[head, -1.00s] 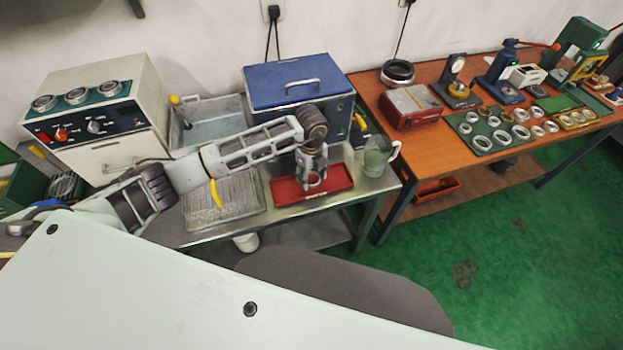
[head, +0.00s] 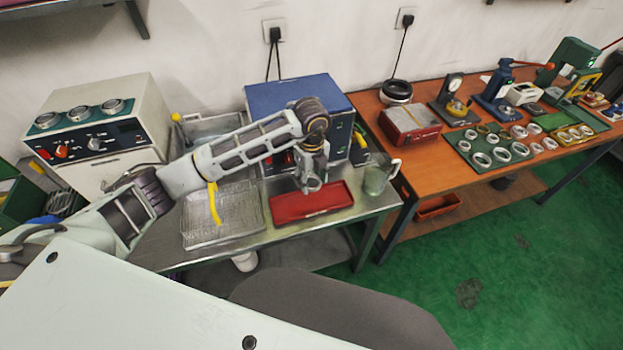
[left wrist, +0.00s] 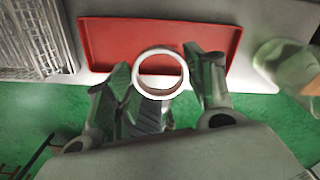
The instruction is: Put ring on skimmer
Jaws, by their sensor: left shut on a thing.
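My left gripper (head: 311,186) is shut on a pale metal ring (left wrist: 137,73), held by its sides between the two fingers. In the left wrist view the ring's hole shows the red tray behind it. In the head view the gripper hangs over the back part of the red tray (head: 312,208). To the tray's left, a wire-mesh piece (head: 237,213) lies on the metal table with a curved yellow handle (head: 215,203) across it; this looks like the skimmer, though its exact outline is unclear. My right gripper is not in view.
A glass jug (head: 375,180) stands close at the red tray's right. A blue-topped box (head: 298,95) stands behind the gripper, and a metal basin (head: 205,125) behind the mesh. More rings lie on a green mat (head: 470,150) on the wooden table.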

